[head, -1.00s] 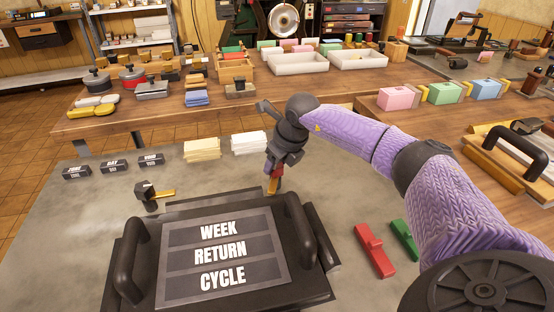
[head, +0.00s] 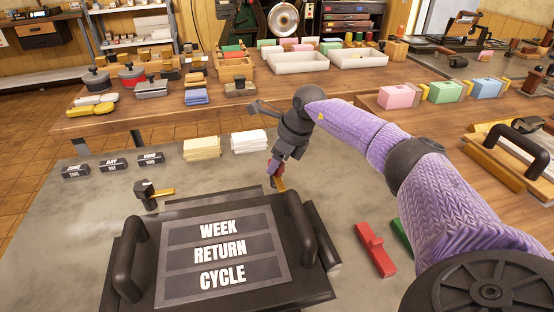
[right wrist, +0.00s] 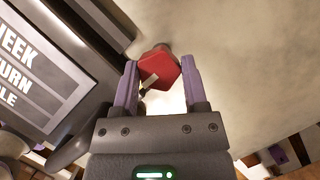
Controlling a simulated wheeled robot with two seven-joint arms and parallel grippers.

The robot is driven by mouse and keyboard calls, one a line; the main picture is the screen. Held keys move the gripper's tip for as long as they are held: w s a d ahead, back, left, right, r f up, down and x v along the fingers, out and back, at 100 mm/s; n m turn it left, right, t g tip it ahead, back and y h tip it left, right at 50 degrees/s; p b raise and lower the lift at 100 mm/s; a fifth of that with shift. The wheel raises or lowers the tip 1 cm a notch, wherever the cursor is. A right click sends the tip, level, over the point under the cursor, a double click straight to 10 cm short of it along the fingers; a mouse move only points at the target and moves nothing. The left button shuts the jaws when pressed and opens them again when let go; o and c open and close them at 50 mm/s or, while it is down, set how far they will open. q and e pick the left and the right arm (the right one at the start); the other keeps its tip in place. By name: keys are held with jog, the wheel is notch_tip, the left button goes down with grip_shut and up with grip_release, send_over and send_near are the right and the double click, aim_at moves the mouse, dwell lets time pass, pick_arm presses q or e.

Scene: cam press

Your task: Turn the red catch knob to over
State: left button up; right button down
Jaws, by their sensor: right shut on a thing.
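The red catch knob (right wrist: 158,70) sits between the purple fingers of my right gripper (right wrist: 160,95) in the right wrist view. It has a pale pointer mark on its face. In the head view my right gripper (head: 277,172) is shut on the knob at the back right of the black press. Little of the red knob (head: 271,169) shows there, with a brass piece (head: 281,184) beside it. The press plate (head: 222,255) reads WEEK, RETURN, CYCLE. My left gripper is not in view.
Black handles (head: 130,262) stand at both sides of the plate. A second black and brass catch (head: 150,193) is at the back left. A red block (head: 375,250) and a green block (head: 403,237) lie to the right. Paper stacks (head: 202,148) lie behind the press.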

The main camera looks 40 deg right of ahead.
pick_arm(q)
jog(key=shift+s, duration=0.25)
pick_arm(e)
jog(key=shift+c, duration=0.5)
grip_release()
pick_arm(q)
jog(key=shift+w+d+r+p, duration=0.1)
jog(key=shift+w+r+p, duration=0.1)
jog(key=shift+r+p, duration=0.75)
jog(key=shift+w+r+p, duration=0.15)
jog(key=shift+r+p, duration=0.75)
pick_arm(e)
jog(key=v, duration=1)
